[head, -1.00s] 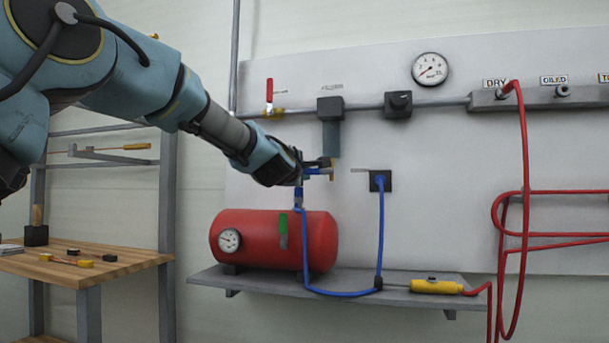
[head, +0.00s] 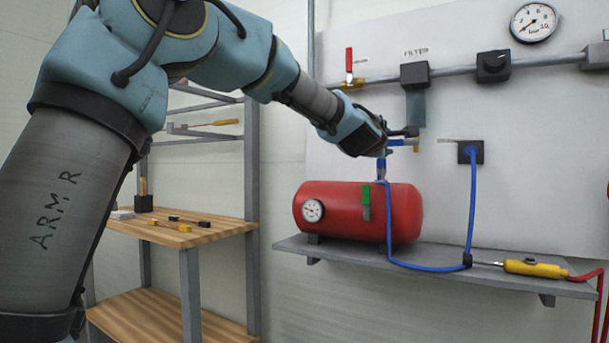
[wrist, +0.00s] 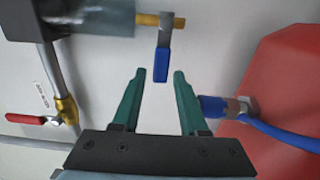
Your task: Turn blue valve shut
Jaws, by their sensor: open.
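The blue valve handle (wrist: 161,65) hangs from a brass fitting (wrist: 165,20) at the upper middle of the wrist view. The fitting is under the grey filter bowl (wrist: 98,18). My gripper (wrist: 159,75) is open, with its two green fingers spread. The handle's lower end is in line with the gap between the fingertips, and neither finger visibly touches it. In the head view the blue handle (head: 401,142) shows beside my gripper (head: 390,140), below the filter (head: 415,75), and is partly hidden by it.
A red tank (head: 350,212) with a blue hose (head: 440,269) stands on the shelf (head: 500,284) below my gripper. A red-handled valve (head: 349,62) sits on the pipe to the upper left. A wooden workbench (head: 160,236) is at the left.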

